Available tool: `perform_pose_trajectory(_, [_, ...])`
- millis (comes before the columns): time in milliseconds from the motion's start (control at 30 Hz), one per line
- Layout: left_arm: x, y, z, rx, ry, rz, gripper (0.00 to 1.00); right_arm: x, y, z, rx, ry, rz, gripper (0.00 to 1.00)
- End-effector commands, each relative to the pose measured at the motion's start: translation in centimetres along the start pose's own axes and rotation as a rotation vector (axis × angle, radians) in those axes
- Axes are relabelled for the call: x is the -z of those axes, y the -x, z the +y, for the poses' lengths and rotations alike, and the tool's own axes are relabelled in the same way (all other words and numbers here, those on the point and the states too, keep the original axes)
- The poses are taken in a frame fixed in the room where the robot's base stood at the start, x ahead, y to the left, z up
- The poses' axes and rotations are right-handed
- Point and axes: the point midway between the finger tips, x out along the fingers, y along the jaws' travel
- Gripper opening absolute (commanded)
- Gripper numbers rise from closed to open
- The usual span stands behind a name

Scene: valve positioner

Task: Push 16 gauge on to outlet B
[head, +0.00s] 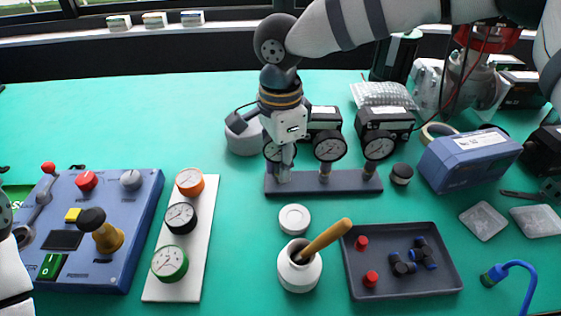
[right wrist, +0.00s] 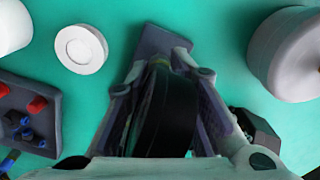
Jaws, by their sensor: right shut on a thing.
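A dark bar (head: 345,187) carries black-rimmed gauges, with a middle gauge (head: 330,147) and a right gauge (head: 379,146) standing upright on it. My right gripper (head: 282,165) points down at the bar's left end, shut on a black gauge (head: 270,150). The fingers partly hide this gauge. In the right wrist view the held gauge (right wrist: 165,115) is seen edge-on between the fingers, close above the bar (right wrist: 160,40). I cannot tell whether it is fully seated. Labels for 16 and outlet B are not readable.
A white plate (head: 154,270) at left holds orange, black and green gauges. A blue control panel (head: 130,235) stands farther left. In front are a white lid (head: 294,219), a white pot (head: 300,273) with a wooden handle and a dark tray (head: 440,288). Boxes stand behind the bar.

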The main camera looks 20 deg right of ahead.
Motion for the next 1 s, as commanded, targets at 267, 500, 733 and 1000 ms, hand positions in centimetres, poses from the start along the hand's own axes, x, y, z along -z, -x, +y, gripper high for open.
perform_pose_trajectory(267, [0.0,0.1,0.0,0.000,0.000,0.002,0.36,0.0,0.2,0.0,0.002,0.001,0.000,0.00])
perform_pose_trajectory(500, [0.2,0.3,0.0,0.000,0.000,0.008,0.36,0.0,0.6,0.0,0.003,0.000,0.000,0.00])
perform_pose_trajectory(733, [0.3,0.5,0.0,-0.001,0.000,0.015,0.36,0.0,1.0,0.0,0.002,-0.001,0.000,0.00])
perform_pose_trajectory(1000, [0.5,0.8,0.0,-0.001,0.000,0.023,0.36,0.0,1.5,0.0,0.001,-0.001,0.000,0.00])
